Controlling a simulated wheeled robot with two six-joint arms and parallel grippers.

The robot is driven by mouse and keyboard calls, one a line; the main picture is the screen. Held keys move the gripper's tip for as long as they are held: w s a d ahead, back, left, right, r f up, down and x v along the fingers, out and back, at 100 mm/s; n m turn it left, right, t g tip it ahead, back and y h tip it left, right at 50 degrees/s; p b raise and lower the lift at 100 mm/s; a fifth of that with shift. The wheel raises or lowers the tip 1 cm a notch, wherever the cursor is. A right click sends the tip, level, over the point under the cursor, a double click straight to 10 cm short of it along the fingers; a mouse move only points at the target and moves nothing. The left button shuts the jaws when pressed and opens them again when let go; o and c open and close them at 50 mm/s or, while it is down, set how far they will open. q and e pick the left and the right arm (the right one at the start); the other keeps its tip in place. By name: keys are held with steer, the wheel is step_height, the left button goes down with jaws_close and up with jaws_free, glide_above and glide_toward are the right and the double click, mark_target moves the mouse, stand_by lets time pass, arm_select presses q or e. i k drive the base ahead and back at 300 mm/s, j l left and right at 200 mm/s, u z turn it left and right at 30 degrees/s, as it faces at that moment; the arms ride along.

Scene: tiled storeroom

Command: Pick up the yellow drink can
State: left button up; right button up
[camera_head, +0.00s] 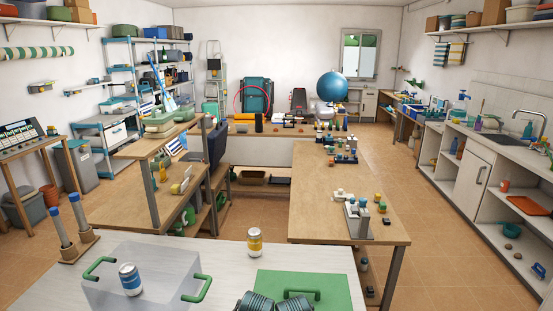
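The yellow drink can (254,241), with a white band at its lower part and a pale top, stands upright on the pale table (215,255) near its far edge. It is behind a flat green panel with a handle (330,284). A blue and white can (130,279) stands to the left, seemingly inside a see-through box with green handles (201,289). Nothing touches the yellow can. Neither of my grippers can be made out in the head view.
Two dark ribbed round shapes (258,301) are cut off by the bottom edge; I cannot tell what they are. A wooden stand with two blue-topped tubes (78,246) is at the table's left. A long wooden table (325,200) lies beyond; open floor (455,240) is at right.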

mark_target(254, 236)
steer(key=j+z, duration=0.75)
steer(key=j, duration=0.15)
steer(key=j+z, duration=0.45)
steer(key=i, duration=0.5)
steer(key=l, duration=0.05)
